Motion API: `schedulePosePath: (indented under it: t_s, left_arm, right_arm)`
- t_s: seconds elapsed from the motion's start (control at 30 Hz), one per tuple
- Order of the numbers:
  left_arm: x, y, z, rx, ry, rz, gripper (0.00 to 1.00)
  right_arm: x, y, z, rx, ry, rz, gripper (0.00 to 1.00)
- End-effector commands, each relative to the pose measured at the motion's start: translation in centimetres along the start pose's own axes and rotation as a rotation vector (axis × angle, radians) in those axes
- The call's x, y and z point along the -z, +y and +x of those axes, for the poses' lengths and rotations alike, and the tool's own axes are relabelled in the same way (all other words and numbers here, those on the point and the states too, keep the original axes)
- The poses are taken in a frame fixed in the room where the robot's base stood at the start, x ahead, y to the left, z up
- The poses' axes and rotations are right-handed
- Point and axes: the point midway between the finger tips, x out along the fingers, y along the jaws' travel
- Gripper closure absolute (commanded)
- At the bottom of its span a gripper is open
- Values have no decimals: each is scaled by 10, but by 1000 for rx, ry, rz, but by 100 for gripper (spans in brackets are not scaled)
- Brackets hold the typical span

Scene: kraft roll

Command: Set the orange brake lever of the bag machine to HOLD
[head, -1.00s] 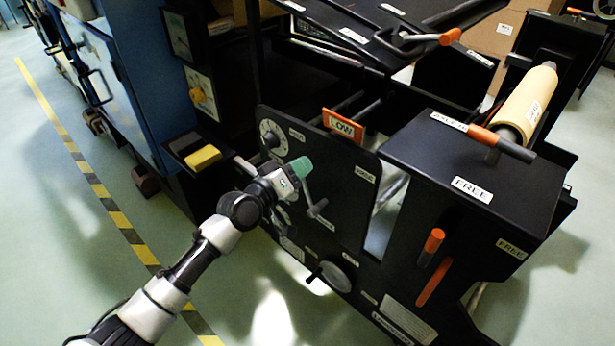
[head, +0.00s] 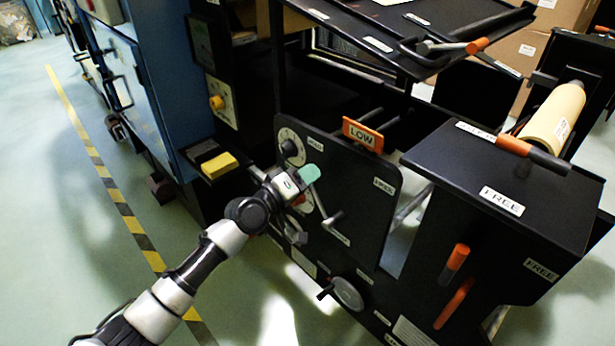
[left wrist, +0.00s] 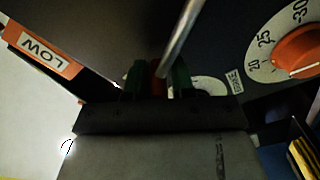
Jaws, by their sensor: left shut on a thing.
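The bag machine (head: 365,215) is black, with a lever (head: 322,204) on its side panel. The lever's bare metal rod leans up and left from its pivot. My left gripper (head: 308,176) has green fingertips at the rod's upper end. In the left wrist view, the left gripper (left wrist: 157,78) is shut on a thin orange-red grip (left wrist: 156,72) beside the metal rod (left wrist: 182,35); the fingers hide most of the grip. One small panel label (head: 315,143) is above the gripper and another (head: 384,186) is to its right; both are hard to read. My right gripper is not in view.
Dials (head: 291,147) lie close behind the gripper; one has an orange knob (left wrist: 298,52). An orange LOW plate (head: 362,134) is above right. The floor left is clear.

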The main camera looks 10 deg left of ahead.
Motion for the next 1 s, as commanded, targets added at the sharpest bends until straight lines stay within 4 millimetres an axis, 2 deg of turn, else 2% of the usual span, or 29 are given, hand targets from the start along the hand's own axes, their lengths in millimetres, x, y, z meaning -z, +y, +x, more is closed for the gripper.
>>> schedulePosePath:
  t_s: [0.1,0.13,0.27,0.53,0.63,0.77,1.0]
  left_arm:
    - [-3,-2,0,3,-7,-8,100]
    - [-3,-2,0,4,-7,-8,73]
    - [-2,-2,0,3,-5,-5,53]
    - [-1,-1,-1,2,-2,-1,52]
    - [0,-1,-7,3,-1,0,52]
    - [0,-1,-27,5,-2,1,52]
    - [-1,-2,-76,5,-4,0,52]
  right_arm:
    - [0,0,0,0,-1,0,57]
    - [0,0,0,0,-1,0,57]
    - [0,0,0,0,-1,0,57]
    - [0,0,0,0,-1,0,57]
    - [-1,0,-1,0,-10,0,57]
    - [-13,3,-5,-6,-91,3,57]
    - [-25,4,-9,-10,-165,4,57]
